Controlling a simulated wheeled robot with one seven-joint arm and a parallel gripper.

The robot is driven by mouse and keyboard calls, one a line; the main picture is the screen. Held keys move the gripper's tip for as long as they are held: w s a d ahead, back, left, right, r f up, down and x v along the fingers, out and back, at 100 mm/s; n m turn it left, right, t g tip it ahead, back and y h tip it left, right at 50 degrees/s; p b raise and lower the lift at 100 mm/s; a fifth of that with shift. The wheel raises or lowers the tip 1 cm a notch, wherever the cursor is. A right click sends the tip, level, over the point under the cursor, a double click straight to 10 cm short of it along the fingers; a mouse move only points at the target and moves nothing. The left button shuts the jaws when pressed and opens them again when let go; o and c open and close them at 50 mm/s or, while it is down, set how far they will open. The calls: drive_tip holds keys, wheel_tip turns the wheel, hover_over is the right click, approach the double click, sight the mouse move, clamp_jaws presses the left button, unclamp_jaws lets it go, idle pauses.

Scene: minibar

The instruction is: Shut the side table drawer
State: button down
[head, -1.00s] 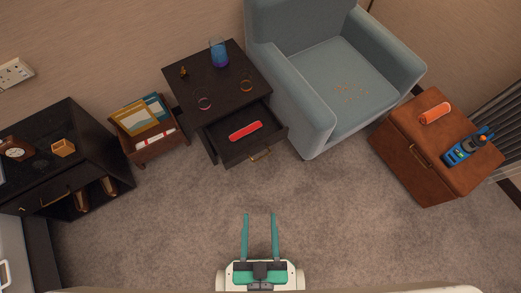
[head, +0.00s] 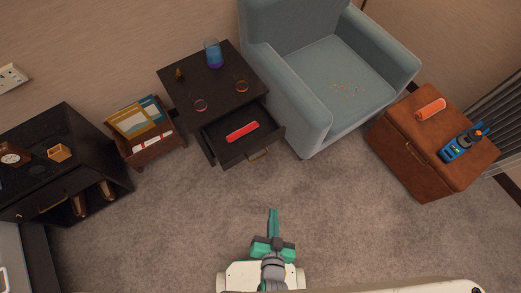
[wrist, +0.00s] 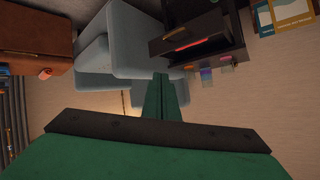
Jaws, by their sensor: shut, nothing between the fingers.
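The black side table (head: 212,75) stands left of the armchair, and its drawer (head: 262,140) is pulled open toward me. A red object (head: 242,131) lies inside the drawer, and a brass handle (head: 260,154) is on its front. My gripper (head: 272,212) is in front of the drawer, apart from it, over the carpet, with its green fingers together and nothing between them. In the wrist view my gripper (wrist: 161,76) points toward the armchair, and the open drawer (wrist: 190,44) shows at the upper right, upside down.
The blue-grey armchair (head: 335,65) stands close on the table's right. A brown leather cabinet (head: 400,165) is farther right. A wooden magazine rack (head: 160,153) and a black cabinet (head: 75,165) are on the left. The carpet (head: 195,215) before the drawer is clear.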

drive_tip(key=w+d+f+m+g+y, duration=0.1)
drive_tip(key=w+f+m, duration=0.15)
drive_tip(key=f, duration=0.25)
drive_tip(key=w+d+f+m+g, duration=0.1)
drive_tip(key=w+d+f, duration=0.15)
drive_tip(key=f, duration=0.25)
drive_tip(key=m+y, duration=0.4)
drive_tip(key=y, duration=0.2)
approach(257, 146)
drive_tip(key=shift+x, duration=2.95)
drive_tip(key=shift+a, duration=0.1)
